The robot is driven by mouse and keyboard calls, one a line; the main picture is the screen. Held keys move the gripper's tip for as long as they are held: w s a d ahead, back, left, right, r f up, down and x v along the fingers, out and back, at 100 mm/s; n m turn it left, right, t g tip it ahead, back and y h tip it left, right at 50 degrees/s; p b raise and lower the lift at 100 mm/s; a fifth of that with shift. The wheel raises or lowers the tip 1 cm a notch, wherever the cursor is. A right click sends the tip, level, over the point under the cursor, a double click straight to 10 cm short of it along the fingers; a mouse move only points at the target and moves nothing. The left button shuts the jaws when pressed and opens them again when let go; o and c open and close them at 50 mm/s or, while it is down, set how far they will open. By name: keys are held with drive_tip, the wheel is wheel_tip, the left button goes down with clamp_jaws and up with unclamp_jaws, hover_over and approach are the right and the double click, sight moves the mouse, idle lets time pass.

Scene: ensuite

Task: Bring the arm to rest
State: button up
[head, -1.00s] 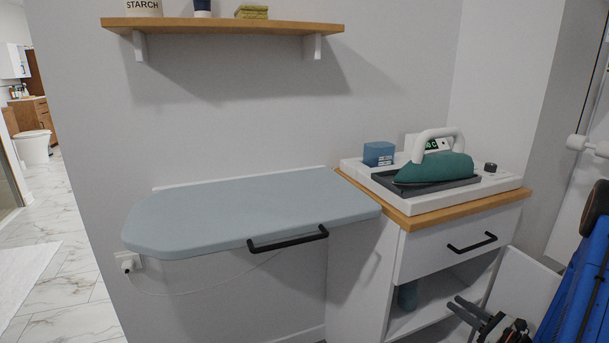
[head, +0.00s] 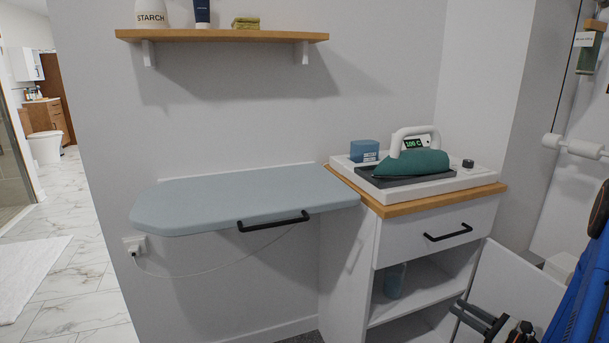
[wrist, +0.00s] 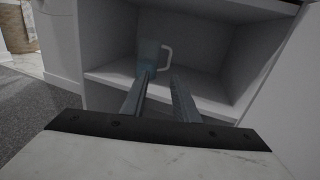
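My gripper (head: 457,307) is at the lower right of the head view, in front of the open cabinet. In the wrist view my gripper (wrist: 163,77) has its two fingers apart with nothing between them. A translucent jug with a handle (wrist: 150,55) stands beyond the fingertips on the cabinet's shelf. It also shows in the head view (head: 394,281). The gripper does not appear to touch it.
The white cabinet (head: 408,238) has an open door panel (head: 511,285) close to my gripper. A teal iron (head: 412,162) rests on the station on top. A fold-down ironing board (head: 240,197) juts out at left.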

drive_tip(key=s+a+r+n+g+y, duration=0.1)
drive_tip(key=s+a+r+n+g, duration=0.35)
drive_tip(key=a, duration=0.35)
drive_tip(key=s+a+r+n+g, duration=0.4)
drive_tip(key=a+r+n, duration=0.15)
drive_tip(key=a, duration=0.25)
drive_tip(key=s+a+r+n+g+y, duration=0.1)
drive_tip(key=s+a+r+n+g, duration=0.35)
drive_tip(key=a, duration=0.25)
drive_tip(key=s+a+r+n+g+h, duration=0.1)
drive_tip(key=s+a+r+n+h, duration=0.15)
drive_tip(key=s, duration=0.25)
drive_tip(key=s+a+r+n+h, duration=0.1)
drive_tip(key=s+r+n+h, duration=0.15)
drive_tip(key=s+n, duration=0.2)
drive_tip(key=s+d+r+n+t+h, duration=0.4)
drive_tip(key=s+n+h, duration=0.3)
drive_tip(key=s, duration=0.3)
drive_tip(key=shift+d+r, duration=0.15)
drive_tip(key=shift+r, duration=0.6)
drive_tip(key=shift+c, duration=0.6)
